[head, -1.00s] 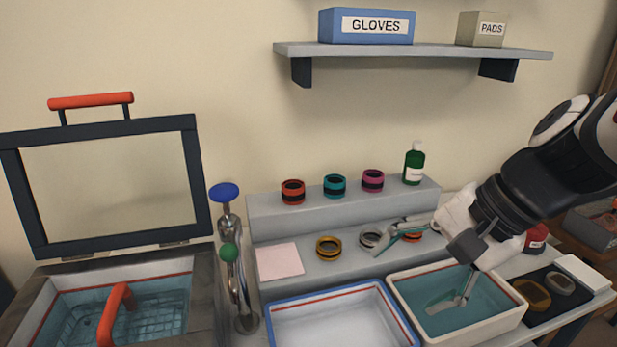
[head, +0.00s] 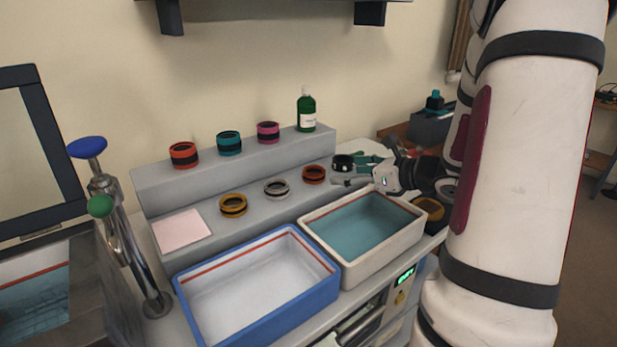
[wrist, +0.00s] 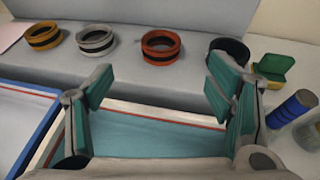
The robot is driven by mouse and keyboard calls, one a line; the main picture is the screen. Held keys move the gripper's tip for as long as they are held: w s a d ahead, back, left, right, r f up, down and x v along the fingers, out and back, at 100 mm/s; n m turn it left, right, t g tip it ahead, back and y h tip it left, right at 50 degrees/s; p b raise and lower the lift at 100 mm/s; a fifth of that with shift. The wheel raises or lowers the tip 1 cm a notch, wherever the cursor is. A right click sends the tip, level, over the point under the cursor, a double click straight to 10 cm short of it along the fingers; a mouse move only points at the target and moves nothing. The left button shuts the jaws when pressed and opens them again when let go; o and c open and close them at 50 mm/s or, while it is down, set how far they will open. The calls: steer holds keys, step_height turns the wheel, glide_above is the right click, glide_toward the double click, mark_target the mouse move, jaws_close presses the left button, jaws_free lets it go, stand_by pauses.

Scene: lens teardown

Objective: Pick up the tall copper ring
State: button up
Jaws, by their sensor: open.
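The copper ring (head: 314,174), orange-brown with a black band, stands upright on the lower grey step, right of the silver ring (head: 276,188) and the gold ring (head: 233,205). In the wrist view the copper ring (wrist: 161,58) is ahead, centred between the fingers but beyond them. My gripper (head: 358,172) is open and empty, to the right of the copper ring and apart from it. Its spread fingers also show in the wrist view (wrist: 160,92). A black ring (head: 343,164) stands just right of the copper ring, partly behind the right finger in the wrist view.
A blue-rimmed tray (head: 184,303) and a white tray with teal inside (head: 388,258) lie in front of the steps. Red, teal and magenta rings and a green bottle (head: 306,113) stand on the upper step. A blue cylinder (wrist: 292,108) is at right in the wrist view.

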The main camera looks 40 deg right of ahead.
mark_target(307, 170)
steer(key=b+x, duration=0.1)
steer(key=x, duration=1)
steer(key=shift+w+r, duration=0.1)
steer(key=c, duration=1.3)
